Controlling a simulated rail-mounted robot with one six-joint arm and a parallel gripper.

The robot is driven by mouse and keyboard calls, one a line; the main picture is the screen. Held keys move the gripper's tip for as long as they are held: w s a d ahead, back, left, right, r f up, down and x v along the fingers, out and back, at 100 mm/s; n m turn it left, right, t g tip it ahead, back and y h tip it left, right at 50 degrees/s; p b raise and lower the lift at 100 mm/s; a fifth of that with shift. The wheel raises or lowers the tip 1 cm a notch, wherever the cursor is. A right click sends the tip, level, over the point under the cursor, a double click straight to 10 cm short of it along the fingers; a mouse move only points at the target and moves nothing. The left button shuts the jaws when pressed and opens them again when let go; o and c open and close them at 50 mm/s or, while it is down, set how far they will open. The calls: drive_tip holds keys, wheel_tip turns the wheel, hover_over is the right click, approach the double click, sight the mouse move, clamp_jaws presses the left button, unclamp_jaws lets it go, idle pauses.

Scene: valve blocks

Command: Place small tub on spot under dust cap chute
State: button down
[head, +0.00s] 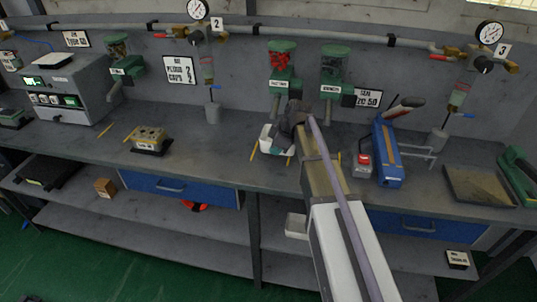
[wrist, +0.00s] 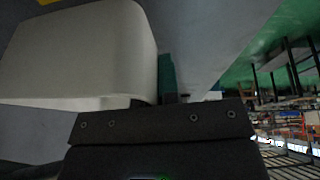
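A small white tub (head: 266,139) is on or just above the bench, below the chute with red parts, between yellow marks (head: 255,149). A white tub wall also fills the upper left of the wrist view (wrist: 75,55), right against my gripper. My gripper (head: 291,130) is at the tub's right side in the head view, its fingers mostly hidden by the wrist. In the wrist view its dark fingertips (wrist: 168,99) show only as short stubs by the tub's edge, so their grip is unclear. The chute with red parts (head: 281,64) hangs above; its label is too small to read.
A green-topped chute (head: 334,66) is to its right. A blue tool with a red part (head: 387,155) and a dark tray (head: 478,186) stand on the right bench. Another white container (head: 297,225) is on the lower shelf.

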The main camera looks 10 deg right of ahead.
drive_tip(key=shift+w+a, duration=0.5)
drive_tip(key=shift+a, duration=0.15)
drive_tip(key=shift+w+a, duration=0.35)
drive_tip(key=shift+a, duration=0.2)
wheel_tip(320, 180, down, 4)
drive_tip(key=b, duration=0.4)
drive_tip(key=shift+s, duration=0.1)
drive_tip(key=shift+d+r, duration=0.1)
drive_tip(key=shift+r, duration=0.2)
drive_tip(key=shift+f, duration=0.25)
drive_tip(key=c, duration=1.4)
unclamp_jaws()
drive_tip(key=shift+o, duration=0.2)
